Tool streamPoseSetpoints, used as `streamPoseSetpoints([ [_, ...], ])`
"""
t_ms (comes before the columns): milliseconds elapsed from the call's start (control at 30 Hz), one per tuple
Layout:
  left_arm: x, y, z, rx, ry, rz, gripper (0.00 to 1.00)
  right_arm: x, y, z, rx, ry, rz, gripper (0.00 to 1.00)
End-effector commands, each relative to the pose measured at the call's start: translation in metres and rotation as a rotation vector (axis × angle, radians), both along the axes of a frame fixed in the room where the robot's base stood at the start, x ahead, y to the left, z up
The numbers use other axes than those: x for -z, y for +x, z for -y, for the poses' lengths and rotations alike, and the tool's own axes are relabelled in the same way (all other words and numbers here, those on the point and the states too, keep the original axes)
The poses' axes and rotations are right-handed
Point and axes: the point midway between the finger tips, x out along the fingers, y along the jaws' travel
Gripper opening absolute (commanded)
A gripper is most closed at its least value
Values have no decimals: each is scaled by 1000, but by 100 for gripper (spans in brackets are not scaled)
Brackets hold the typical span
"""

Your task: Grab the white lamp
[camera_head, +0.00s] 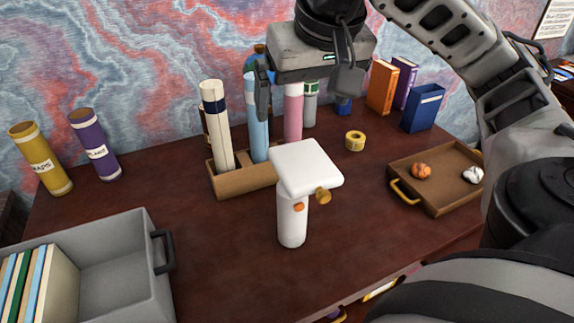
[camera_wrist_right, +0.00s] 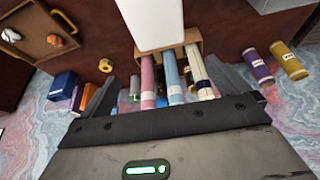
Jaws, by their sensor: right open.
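The white lamp (camera_head: 292,220) stands upright on the desk in the middle of the head view, with a square flat head, a round post, an orange button and a brass-coloured knob. In the right wrist view its white head (camera_wrist_right: 155,22) shows at the top centre, cut off by the frame edge. My right gripper (camera_head: 305,105) is open and empty, above and behind the lamp in the head view, apart from it. Its spread fingers also show in the right wrist view (camera_wrist_right: 168,85). My left gripper is not in view.
A wooden holder (camera_head: 232,186) with several upright tubes stands close behind the lamp. A wooden tray (camera_head: 441,196) with small crumpled balls is at right, a grey bin (camera_head: 110,271) at front left. Yellow tape (camera_head: 355,140) lies behind. The desk beside the lamp is clear.

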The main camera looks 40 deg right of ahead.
Motion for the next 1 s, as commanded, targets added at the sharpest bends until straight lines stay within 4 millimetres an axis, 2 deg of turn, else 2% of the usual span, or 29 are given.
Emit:
streamPoseSetpoints([
  [33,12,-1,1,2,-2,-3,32,21,4,1,-1,4,-9,100],
  [100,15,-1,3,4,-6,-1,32,36,9,2,-2,5,-9,100],
  [300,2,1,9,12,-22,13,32,64,23,8,2,4,-7,100],
  [567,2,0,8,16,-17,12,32,82,30,10,0,5,-4,100],
  [800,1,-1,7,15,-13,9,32,116,35,12,1,7,-7,100],
  [1000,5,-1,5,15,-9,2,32,129,41,13,-3,8,-3,100],
])
